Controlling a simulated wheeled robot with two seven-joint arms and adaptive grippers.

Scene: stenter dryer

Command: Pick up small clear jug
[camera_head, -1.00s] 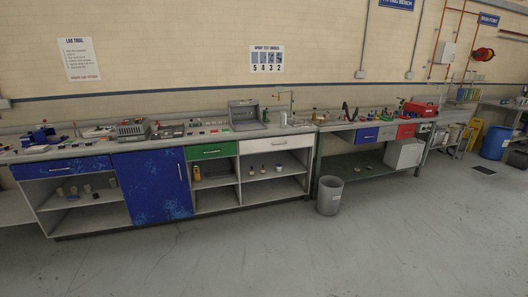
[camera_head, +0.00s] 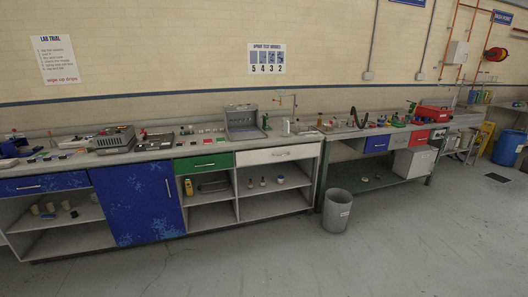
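I cannot make out the small clear jug for certain. A small pale vessel (camera_head: 286,127) stands on the long worktop near the tap, to the right of the open grey case. It is too small in the picture to tell whether it is the clear jug. Neither of my grippers is in view.
The long worktop (camera_head: 75,167) carries a grey machine (camera_head: 115,140) and an open grey case (camera_head: 244,122). Below are a blue door (camera_head: 138,205) and open shelves. A grey bin (camera_head: 336,211) stands by the workbench. The floor in front is clear.

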